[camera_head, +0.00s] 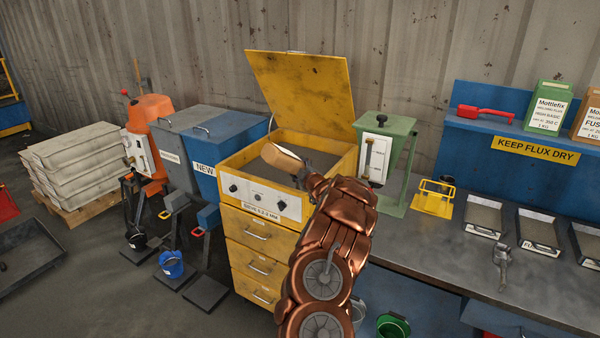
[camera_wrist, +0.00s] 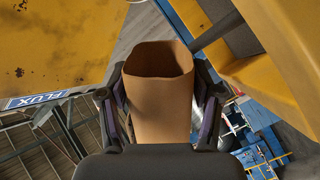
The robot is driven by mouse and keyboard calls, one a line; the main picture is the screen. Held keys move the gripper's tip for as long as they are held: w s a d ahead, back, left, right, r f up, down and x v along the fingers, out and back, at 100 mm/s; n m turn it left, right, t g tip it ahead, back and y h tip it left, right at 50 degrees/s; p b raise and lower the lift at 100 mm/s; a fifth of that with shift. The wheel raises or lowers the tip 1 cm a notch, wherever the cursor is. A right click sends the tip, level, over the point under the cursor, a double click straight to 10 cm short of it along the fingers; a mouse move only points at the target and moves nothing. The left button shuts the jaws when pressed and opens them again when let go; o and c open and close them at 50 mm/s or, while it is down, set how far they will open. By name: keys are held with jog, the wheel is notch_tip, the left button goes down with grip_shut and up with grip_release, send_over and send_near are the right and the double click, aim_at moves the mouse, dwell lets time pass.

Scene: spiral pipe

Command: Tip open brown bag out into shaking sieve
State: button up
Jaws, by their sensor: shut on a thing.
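The brown bag (camera_head: 283,158) is held over the yellow sieve (camera_head: 264,189), whose hinged lid (camera_head: 303,88) stands open. In the head view the bag looks tilted, lying over toward the left. My gripper (camera_head: 304,174) is shut on the bag at the end of my copper arm. In the wrist view the bag (camera_wrist: 158,110) sits between the two dark fingers (camera_wrist: 160,108), with its mouth open. The inside looks dark and its contents cannot be made out. The sieve's grey bed is partly hidden by the bag and arm.
A blue bin marked NEW (camera_head: 219,152) stands left of the sieve, with an orange machine (camera_head: 151,120) beyond it. A green hopper (camera_head: 388,150) stands close on the right. The workbench (camera_head: 455,262) carries several trays and a yellow rack (camera_head: 434,199). Flux boxes (camera_head: 549,107) stand on the blue shelf.

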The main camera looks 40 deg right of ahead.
aim_at(293, 163)
jog(key=shift+a+f+n+h+b, duration=0.2)
jog(key=shift+n+b, duration=0.5)
jog(key=shift+b, duration=0.7)
jog(key=shift+a+f+n+h+b, duration=0.1)
jog(key=shift+a+f+n+b, duration=0.2)
jog(key=shift+n+b, duration=0.75)
jog(key=n+b, duration=0.1)
jog(key=b, duration=0.2)
jog(key=shift+w+a+r+t+b, duration=0.1)
jog(key=shift+a+t+b, duration=0.1)
jog(key=shift+t+b, duration=0.15)
jog(key=shift+r, duration=0.15)
jog(key=shift+n, duration=0.25)
jog(key=shift+a+r+n+b, duration=0.15)
jog(key=shift+n+b, duration=0.35)
jog(key=shift+b, duration=0.75)
jog(key=r+n+b, duration=0.1)
jog(key=b, duration=0.1)
jog(key=n+b, duration=0.1)
jog(key=n, duration=0.1)
jog(key=shift+w+a+r+t+b, duration=0.1)
jog(key=shift+a+r+t+b, duration=0.15)
jog(key=shift+a+r+b, duration=0.1)
jog(key=shift+r+n+b, duration=0.3)
jog(key=shift+r+n, duration=0.3)
jog(key=shift+n, duration=0.3)
jog(key=shift+a, duration=0.1)
